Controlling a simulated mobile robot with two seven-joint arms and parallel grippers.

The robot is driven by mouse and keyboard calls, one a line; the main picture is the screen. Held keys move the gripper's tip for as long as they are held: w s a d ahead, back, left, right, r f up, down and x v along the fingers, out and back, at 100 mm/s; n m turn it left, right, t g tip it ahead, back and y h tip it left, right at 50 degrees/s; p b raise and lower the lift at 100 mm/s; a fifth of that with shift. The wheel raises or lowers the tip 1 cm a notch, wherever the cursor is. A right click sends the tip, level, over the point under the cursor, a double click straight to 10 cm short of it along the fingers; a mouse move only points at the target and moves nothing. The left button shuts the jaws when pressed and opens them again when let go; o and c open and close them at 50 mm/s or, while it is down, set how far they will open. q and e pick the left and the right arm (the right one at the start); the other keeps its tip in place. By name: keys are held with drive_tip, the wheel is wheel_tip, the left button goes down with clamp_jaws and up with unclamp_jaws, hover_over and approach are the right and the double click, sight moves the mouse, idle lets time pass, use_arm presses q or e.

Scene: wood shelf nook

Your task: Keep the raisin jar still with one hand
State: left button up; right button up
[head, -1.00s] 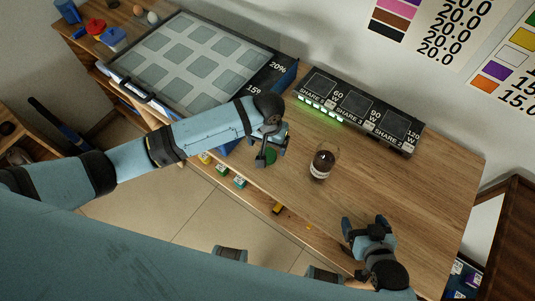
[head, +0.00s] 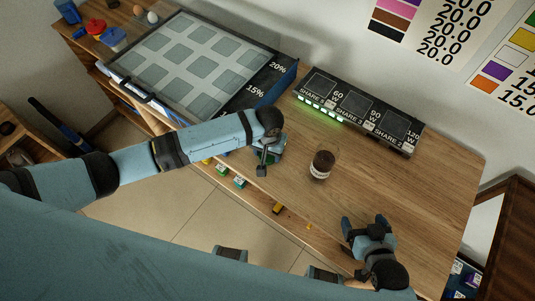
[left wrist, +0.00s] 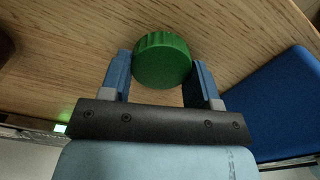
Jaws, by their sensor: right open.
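The raisin jar (head: 321,166), a small clear jar with dark contents and a pale band low on its side, stands upright on the wooden counter. Its top looks uncovered. My left gripper (head: 264,160) is left of the jar, apart from it, low over the counter's front part. In the left wrist view a ribbed green lid (left wrist: 162,60) sits between its two blue fingers, which appear to touch it on both sides. In the head view the lid is mostly hidden by the gripper. My right gripper (head: 366,228) is open and empty, in front and right of the jar.
A large gridded tray unit (head: 200,62) fills the counter's left. A black panel marked SHARE (head: 360,110) with green lights stands behind the jar. Small coloured blocks (head: 239,182) show below the front edge. The counter right of the jar is clear.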

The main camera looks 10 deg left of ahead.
use_arm(q)
drive_tip(key=shift+c, duration=0.7)
drive_tip(key=shift+r, duration=0.1)
wheel_tip(320, 180, up, 20)
drive_tip(key=shift+p, duration=0.35)
